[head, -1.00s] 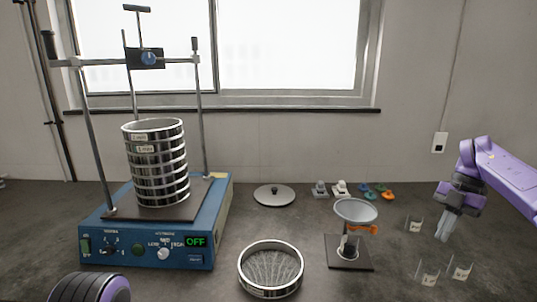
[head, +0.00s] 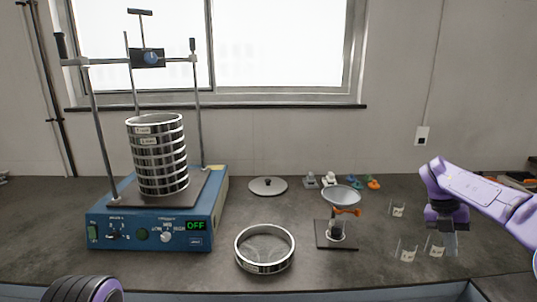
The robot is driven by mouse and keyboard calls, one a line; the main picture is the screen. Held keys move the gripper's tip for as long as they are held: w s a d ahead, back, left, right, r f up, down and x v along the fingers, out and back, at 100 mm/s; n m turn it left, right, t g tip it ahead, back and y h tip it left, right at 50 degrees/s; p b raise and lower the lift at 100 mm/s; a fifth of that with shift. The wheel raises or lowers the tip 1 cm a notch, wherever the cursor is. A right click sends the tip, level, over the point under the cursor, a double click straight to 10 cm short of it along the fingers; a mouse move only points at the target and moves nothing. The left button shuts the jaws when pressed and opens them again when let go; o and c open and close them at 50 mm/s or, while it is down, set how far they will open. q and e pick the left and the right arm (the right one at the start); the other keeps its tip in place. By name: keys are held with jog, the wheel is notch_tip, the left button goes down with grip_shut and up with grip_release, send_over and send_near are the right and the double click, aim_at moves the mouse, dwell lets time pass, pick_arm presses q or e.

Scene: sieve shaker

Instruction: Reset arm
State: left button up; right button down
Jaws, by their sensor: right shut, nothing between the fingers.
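My right gripper (head: 450,243) hangs from the purple right arm at the right, fingers pointing down and shut with nothing between them. It is above the counter, close to small clear labelled containers (head: 437,246); whether it touches one I cannot tell. Part of my left arm shows at the bottom left corner, but its gripper is outside the picture. A stack of metal sieves (head: 160,160) stands upright on the blue sieve shaker (head: 150,232), whose display reads OFF.
A single round sieve (head: 265,268) lies at the front middle. A funnel on a stand (head: 341,196) is right of it. A round metal lid (head: 267,186) and small weights (head: 328,179) lie behind. The counter's front edge shows at the bottom.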

notch_tip(320, 180, down, 10)
jog(key=n+t+h, duration=0.3)
jog(key=n+h, duration=0.6)
jog(key=n, duration=0.2)
jog(key=s+a+f+n+t+y, duration=0.2)
jog(key=s+a+f+n+t, duration=0.2)
jog(key=a+f+n, duration=0.3)
jog(key=s+a+f+n+t+y, duration=0.1)
jog(key=s+a+f+n+t, duration=0.35)
jog(key=f+n, duration=0.5)
pick_arm(q)
jog(key=shift+s, duration=0.1)
jog(key=c, duration=0.5)
grip_shut()
pick_arm(e)
jog(key=s+a+f+n+g+y, duration=0.1)
jog(key=s+a+f+n+y, duration=0.1)
jog(key=s, duration=0.7)
jog(key=s+a+f+n+g+y, duration=0.1)
jog(key=s+a+f+n+g, duration=0.1)
jog(key=s+n, duration=0.3)
jog(key=s+a+f+n+g+y, duration=0.2)
jog(key=s+f+n, duration=0.1)
jog(key=s, duration=1)
jog(key=shift+s+a+f+y, duration=0.3)
jog(key=shift+f, duration=0.4)
